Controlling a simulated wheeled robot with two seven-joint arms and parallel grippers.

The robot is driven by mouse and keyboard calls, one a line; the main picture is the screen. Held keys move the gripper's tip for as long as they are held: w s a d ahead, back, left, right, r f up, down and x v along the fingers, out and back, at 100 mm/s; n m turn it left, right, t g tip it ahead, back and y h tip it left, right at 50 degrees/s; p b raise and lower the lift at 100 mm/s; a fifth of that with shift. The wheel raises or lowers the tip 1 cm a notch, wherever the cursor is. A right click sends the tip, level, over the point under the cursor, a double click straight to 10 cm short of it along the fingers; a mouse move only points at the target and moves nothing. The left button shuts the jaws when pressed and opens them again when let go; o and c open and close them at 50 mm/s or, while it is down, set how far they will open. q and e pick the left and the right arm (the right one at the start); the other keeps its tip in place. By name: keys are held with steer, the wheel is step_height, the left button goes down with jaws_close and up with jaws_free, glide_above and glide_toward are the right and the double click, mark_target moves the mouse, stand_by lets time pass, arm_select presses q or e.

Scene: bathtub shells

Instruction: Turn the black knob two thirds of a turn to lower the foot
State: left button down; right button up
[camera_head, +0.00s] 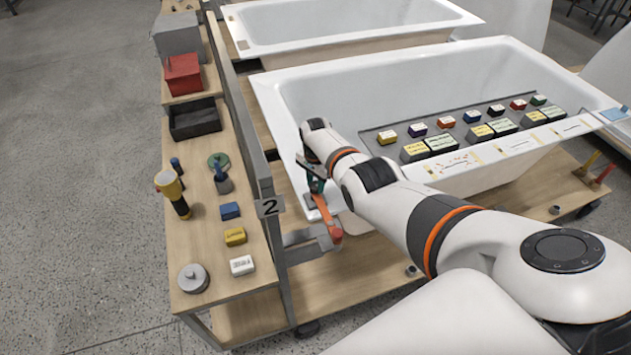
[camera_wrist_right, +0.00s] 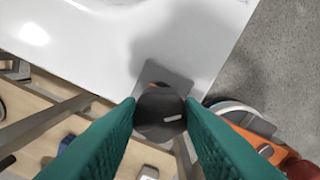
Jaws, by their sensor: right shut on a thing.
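The black knob (camera_wrist_right: 158,118) shows in the right wrist view as a dark round head with a short white mark toward its lower right. It sits just below the corner of the white bathtub (camera_wrist_right: 165,35), over a grey plate (camera_wrist_right: 168,80). My right gripper (camera_wrist_right: 161,106) has its two green fingers on either side of the knob and is shut on it. In the head view my right gripper (camera_head: 317,183) is at the near left corner of the tub (camera_head: 270,90), and the knob is not clearly visible there. The foot cannot be made out. My left gripper is not in view.
An orange lever (camera_head: 326,222) with a red end is close beside my right gripper.

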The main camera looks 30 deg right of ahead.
mark_target(315, 184)
steer(key=shift+m, duration=1)
steer(key=o, duration=1)
step_height(315, 184, up, 6)
steer(key=p, duration=0.3)
steer(key=shift+f, duration=0.15)
steer(key=shift+r, duration=3.2)
steer(key=shift+f, duration=0.1)
